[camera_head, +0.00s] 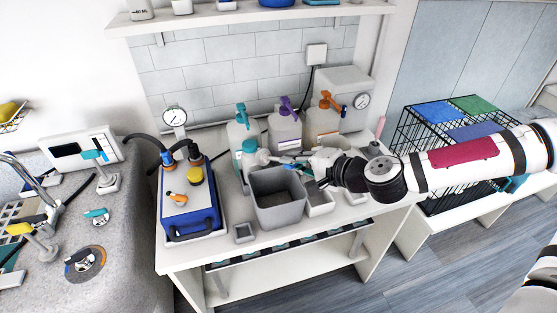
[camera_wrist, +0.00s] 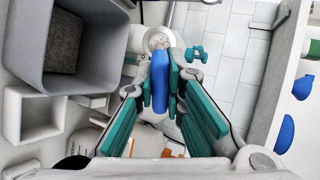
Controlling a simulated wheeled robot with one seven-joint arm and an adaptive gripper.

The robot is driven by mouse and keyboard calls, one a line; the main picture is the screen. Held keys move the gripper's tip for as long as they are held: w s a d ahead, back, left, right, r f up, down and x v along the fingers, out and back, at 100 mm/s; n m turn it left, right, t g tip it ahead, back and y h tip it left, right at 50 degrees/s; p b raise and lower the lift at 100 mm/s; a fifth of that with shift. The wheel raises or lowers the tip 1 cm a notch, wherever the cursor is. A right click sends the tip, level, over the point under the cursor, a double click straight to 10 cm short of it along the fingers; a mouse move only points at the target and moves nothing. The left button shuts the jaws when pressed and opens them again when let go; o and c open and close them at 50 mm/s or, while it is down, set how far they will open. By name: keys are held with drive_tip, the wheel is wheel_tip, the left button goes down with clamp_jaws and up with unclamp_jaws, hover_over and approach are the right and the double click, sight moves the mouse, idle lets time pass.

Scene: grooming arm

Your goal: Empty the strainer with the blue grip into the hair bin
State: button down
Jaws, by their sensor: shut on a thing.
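My gripper (camera_wrist: 160,88) is shut on the blue grip (camera_wrist: 160,72) of the strainer, with a teal-padded finger on each side. The strainer's round mesh head (camera_wrist: 158,39) points away from my gripper in the wrist view. Whether anything lies in it is too small to tell. The hair bin (camera_head: 278,211) is an open grey box on the counter; in the wrist view its rim (camera_wrist: 95,75) is left of the strainer, with a dark speckled patch at its bottom. In the head view my gripper (camera_head: 300,166) is by the bin's back right, and the strainer's head looks to be behind the bin's rim.
Pump bottles (camera_head: 284,130) stand close behind the bin. A blue machine (camera_head: 190,212) is to its left. A wall shelf (camera_head: 245,15) hangs above.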

idle(0.7)
drive_tip(key=shift+s+d+f+t+y+b, duration=0.1)
drive_tip(key=shift+d+f+t+y+b, duration=0.1)
drive_tip(key=shift+f+y, duration=0.15)
drive_tip(key=shift+s+d+f+t+y+b, duration=0.1)
drive_tip(key=shift+f+t+y+b, duration=0.15)
drive_tip(key=shift+f, duration=0.1)
drive_tip(key=shift+s+f, duration=0.1)
idle(0.5)
drive_tip(key=shift+s+d+f+t+y+b, duration=0.1)
drive_tip(key=shift+d+f+t+y+b, duration=0.05)
drive_tip(key=shift+f+t+y+b, duration=0.3)
drive_tip(key=shift+s+d+f+t+y+b, duration=0.1)
drive_tip(key=shift+f+t+y+b, duration=0.1)
drive_tip(key=shift+f+y+b, duration=0.25)
drive_tip(key=shift+r, duration=0.2)
idle(3.2)
